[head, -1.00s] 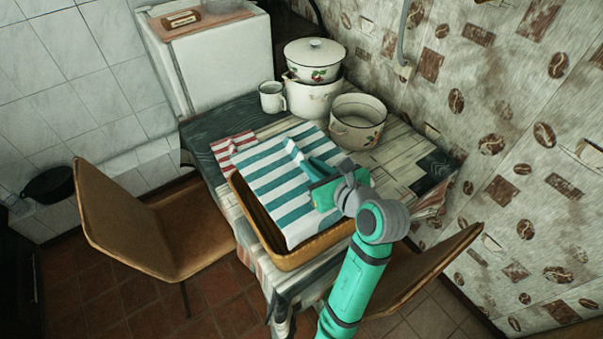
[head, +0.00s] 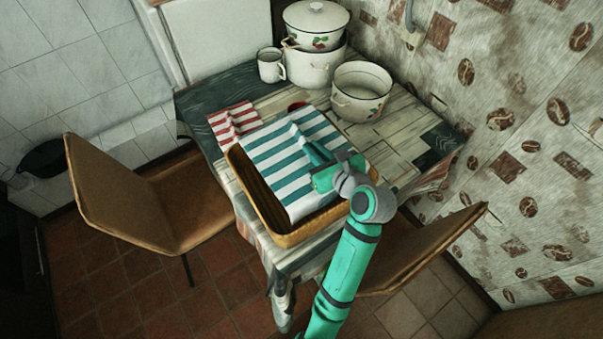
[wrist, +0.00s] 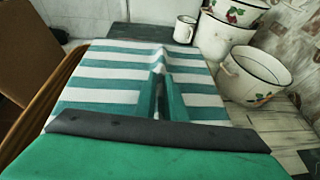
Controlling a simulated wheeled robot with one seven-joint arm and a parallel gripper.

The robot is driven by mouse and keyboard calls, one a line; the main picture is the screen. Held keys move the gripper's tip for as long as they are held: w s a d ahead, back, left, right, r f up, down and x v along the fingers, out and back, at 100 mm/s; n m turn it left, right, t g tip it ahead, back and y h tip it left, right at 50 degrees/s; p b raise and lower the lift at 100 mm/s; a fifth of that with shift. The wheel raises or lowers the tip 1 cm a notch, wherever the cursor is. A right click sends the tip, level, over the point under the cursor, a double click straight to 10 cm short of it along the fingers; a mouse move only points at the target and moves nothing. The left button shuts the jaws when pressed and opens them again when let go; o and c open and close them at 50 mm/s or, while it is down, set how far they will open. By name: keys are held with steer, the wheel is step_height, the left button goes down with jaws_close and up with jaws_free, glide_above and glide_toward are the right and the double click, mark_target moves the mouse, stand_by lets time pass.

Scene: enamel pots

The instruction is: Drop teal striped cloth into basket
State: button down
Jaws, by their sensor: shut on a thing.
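The teal and white striped cloth (head: 283,167) is spread over the basket (head: 262,212) in the head view and covers most of its opening. My gripper (head: 312,156) is shut on the cloth, pinching up a ridge near its middle. In the wrist view the cloth (wrist: 100,82) lies ahead of my gripper (wrist: 161,85), with the ridge between the two fingers. The brown wicker basket shows its left and front rim; its inside under the cloth is hidden. I cannot tell how far the cloth hangs above the rim.
A red striped cloth (head: 232,122) lies behind the basket on the table (head: 400,152). A white mug (head: 270,65), a lidded pot (head: 316,24) on another pot (head: 315,68), and an open pot (head: 361,92) stand behind. Chairs (head: 120,195) flank the table.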

steer(key=shift+a+f, duration=0.1)
steer(key=shift+a, duration=0.1)
steer(key=c, duration=1.7)
jaws_free()
steer(key=shift+s, duration=0.1)
steer(key=shift+c, duration=0.2)
steer(key=shift+s+d, duration=0.1)
steer(key=shift+s+d, duration=0.2)
steer(key=v, duration=1)
